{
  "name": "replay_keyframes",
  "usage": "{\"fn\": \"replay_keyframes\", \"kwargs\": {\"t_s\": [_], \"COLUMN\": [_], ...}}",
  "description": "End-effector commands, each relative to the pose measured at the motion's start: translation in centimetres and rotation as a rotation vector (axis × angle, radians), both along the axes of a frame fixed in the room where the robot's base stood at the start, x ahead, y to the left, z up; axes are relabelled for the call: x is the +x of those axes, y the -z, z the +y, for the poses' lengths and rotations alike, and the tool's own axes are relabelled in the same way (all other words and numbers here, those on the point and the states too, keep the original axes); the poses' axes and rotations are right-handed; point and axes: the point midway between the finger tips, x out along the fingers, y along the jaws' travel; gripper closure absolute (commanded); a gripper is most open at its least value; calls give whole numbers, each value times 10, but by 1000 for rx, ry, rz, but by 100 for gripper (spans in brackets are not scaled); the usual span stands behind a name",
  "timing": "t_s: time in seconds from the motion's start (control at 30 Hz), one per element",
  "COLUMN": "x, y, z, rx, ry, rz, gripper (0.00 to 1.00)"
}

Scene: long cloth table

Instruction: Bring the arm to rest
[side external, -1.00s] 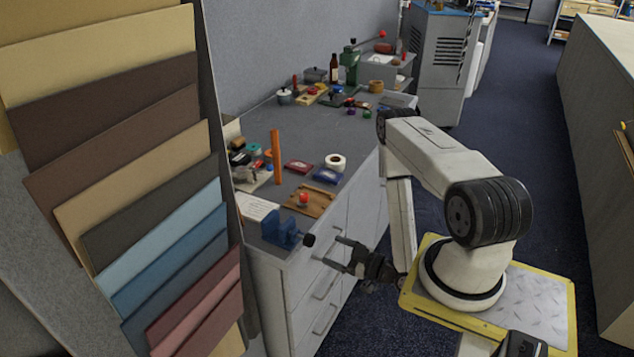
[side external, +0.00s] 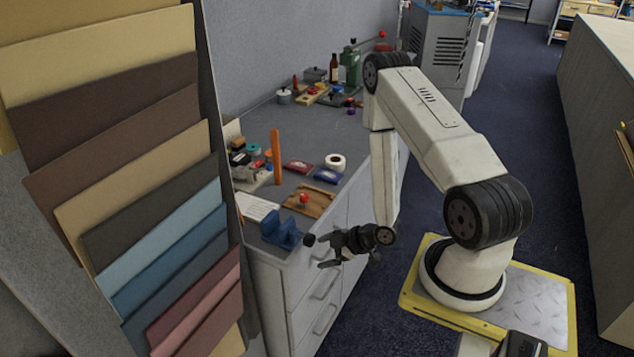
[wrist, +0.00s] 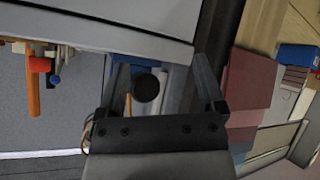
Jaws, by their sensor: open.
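My gripper (side external: 327,251) hangs in front of the grey drawer cabinet in the side external view, a little below the level of its top. Its two fingers are apart, with nothing held between them. In the wrist view my gripper (wrist: 158,78) shows its fingers spread. A round black knob (wrist: 146,88) appears between them in that picture, but whether it lies between them in depth is unclear. The same black knob (side external: 309,240) belongs to the blue vise (side external: 281,232) at the cabinet's front corner. The fingers look close to the knob; contact cannot be told.
The cabinet top (side external: 340,140) holds an orange upright bar (side external: 276,156), a white tape roll (side external: 335,161), a wooden tray (side external: 316,203) and several small items. A rack of coloured panels (side external: 130,180) stands at left. The blue floor (side external: 540,150) behind my arm is clear.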

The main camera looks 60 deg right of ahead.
Motion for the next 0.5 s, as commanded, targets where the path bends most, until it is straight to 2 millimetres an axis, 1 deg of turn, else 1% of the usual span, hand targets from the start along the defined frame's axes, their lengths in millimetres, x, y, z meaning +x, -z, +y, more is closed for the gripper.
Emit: {"fn": "replay_keyframes", "kwargs": {"t_s": [0.27, 0.5], "x": [12, 22], "y": [-18, -40], "z": [-7, -10], "rx": [-71, -109], "ry": [-1, 49], "rz": [159, 271], "gripper": [12, 12]}}
